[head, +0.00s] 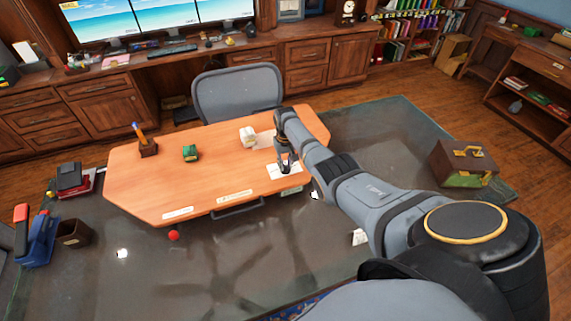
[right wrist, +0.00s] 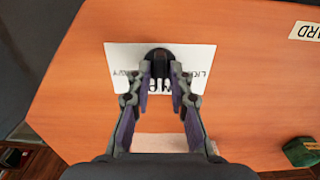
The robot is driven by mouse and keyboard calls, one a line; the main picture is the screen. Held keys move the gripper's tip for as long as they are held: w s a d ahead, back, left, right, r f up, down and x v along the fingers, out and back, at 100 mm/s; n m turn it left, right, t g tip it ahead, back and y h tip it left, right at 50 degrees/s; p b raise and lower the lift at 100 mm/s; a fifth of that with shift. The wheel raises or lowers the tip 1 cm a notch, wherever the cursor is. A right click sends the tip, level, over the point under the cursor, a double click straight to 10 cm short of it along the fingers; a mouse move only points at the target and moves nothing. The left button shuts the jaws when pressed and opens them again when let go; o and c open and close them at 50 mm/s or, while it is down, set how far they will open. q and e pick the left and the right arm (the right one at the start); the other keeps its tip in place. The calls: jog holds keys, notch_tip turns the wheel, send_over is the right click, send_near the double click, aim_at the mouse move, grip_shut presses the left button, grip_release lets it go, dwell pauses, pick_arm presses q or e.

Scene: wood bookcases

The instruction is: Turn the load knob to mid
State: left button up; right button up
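The load knob (right wrist: 160,56) is a dark round knob on a white card (right wrist: 122,54) on the orange wooden desk, seen in the right wrist view. Black lettering shows on the card at both sides of the knob and below it, upside down and partly covered by the fingers. My right gripper (right wrist: 160,72) is over the card with its fingertips on either side of the knob. Whether they press on it cannot be told. In the head view my right gripper (head: 286,163) points down at the card (head: 273,171) and hides the knob. My left gripper is out of view.
On the desk (head: 215,176) are a green block (head: 190,153), a pen holder (head: 149,149) and a white object (head: 248,136). A grey chair (head: 238,92) stands behind it. A green and brown case (head: 463,164) is on the right. The desk's middle is mostly clear.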

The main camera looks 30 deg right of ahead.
aim_at(285, 166)
jog(key=shift+o, duration=0.8)
jog(key=shift+r, duration=0.15)
notch_tip(285, 166, up, 12)
